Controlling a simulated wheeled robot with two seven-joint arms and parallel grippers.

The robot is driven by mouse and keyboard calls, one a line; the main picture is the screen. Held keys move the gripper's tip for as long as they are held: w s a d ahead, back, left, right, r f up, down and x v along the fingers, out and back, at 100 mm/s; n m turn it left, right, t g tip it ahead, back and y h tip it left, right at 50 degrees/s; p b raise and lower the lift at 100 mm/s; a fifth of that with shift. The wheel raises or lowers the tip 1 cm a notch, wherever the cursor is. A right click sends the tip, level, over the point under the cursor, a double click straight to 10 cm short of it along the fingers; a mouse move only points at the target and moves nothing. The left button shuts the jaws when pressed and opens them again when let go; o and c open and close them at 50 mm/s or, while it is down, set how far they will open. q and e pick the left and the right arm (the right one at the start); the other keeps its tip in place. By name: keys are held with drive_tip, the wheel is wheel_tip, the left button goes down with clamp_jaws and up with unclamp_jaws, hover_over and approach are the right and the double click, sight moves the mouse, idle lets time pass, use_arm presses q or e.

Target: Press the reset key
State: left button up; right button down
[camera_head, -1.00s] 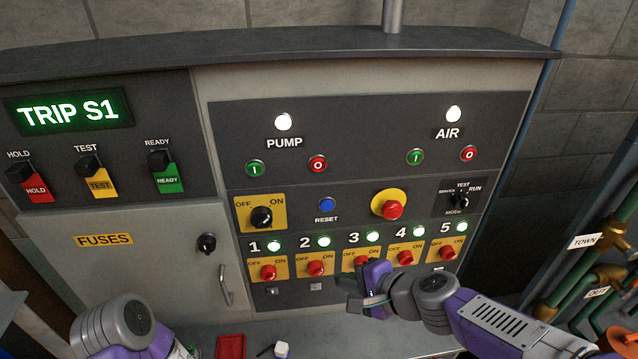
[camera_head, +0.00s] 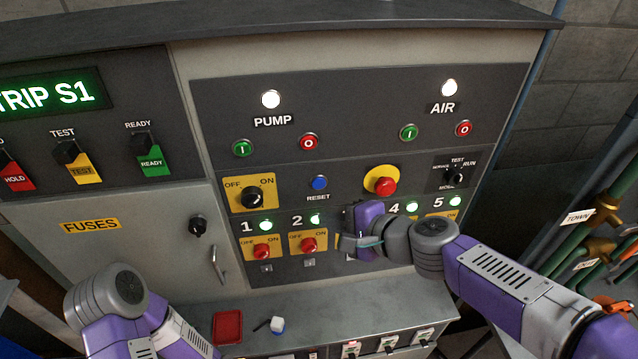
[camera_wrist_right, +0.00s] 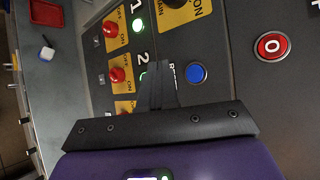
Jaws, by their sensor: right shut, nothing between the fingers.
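The reset key is a round blue button (camera_head: 320,183) above the word RESET, in the middle of the grey control panel (camera_head: 290,90). It also shows in the right wrist view (camera_wrist_right: 196,74), just right of the fingertips. My right gripper (camera_head: 345,232) is shut and empty, below and to the right of the blue button and apart from it. In the right wrist view its closed fingers (camera_wrist_right: 156,85) point at the panel near the number 2 lamp and partly cover the RESET label. My left arm (camera_head: 110,295) shows at the lower left; its gripper is out of frame.
Red rotary switches (camera_head: 262,251) on yellow plates line the row below. A red emergency button (camera_head: 385,187) stands right of the blue one, a black main switch (camera_head: 252,198) left. A red tray (camera_head: 228,326) and a small white item (camera_head: 277,325) lie on the ledge.

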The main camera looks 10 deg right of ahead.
sight(319, 183)
drive_tip(key=shift+w, duration=3.4)
drive_tip(key=shift+w, duration=0.45)
drive_tip(key=shift+w, duration=0.3)
drive_tip(key=shift+s, duration=0.75)
